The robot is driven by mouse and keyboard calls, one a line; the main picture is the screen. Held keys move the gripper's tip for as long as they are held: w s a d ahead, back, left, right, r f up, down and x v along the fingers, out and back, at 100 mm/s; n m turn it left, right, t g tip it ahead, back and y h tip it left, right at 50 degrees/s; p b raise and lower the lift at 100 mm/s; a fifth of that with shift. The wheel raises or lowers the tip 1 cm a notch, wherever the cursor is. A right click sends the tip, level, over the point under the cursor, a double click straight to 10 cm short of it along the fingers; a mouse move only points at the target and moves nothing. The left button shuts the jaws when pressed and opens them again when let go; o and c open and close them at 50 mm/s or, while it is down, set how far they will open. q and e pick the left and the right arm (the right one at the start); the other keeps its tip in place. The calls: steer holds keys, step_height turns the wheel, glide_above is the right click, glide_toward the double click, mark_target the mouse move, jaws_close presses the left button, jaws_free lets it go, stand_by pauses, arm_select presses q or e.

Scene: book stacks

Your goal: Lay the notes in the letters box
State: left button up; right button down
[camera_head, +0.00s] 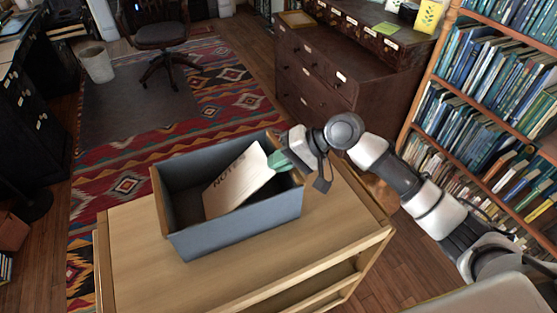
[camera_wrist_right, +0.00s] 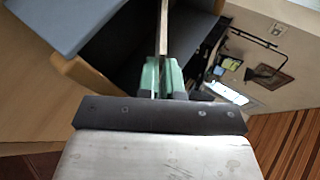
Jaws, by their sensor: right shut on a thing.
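The notes (camera_head: 237,182), a cream sheet or pad marked "NOTES", stand tilted inside the blue-grey letters box (camera_head: 245,222). The box sits on top of a light wooden cart. My right gripper (camera_head: 279,161) is at the box's right side and is shut on the upper right edge of the notes. In the right wrist view, the green fingertips (camera_wrist_right: 161,77) pinch the notes edge-on (camera_wrist_right: 164,35), with the dark inside of the box beyond. The lower edge of the notes is inside the box; whether it touches the floor of the box I cannot tell. My left gripper does not show.
The wooden cart top (camera_head: 130,240) is bare around the box. A bookshelf (camera_head: 440,85) full of books stands at the right, and a dark chest of drawers (camera_head: 318,70) stands behind. A chair (camera_head: 160,38) and a bin (camera_head: 97,65) are far back left.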

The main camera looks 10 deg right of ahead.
steer(key=shift+f, duration=0.1)
steer(key=c, duration=1.3)
jaws_free()
steer(key=v, duration=1.2)
steer(key=shift+b, duration=0.4)
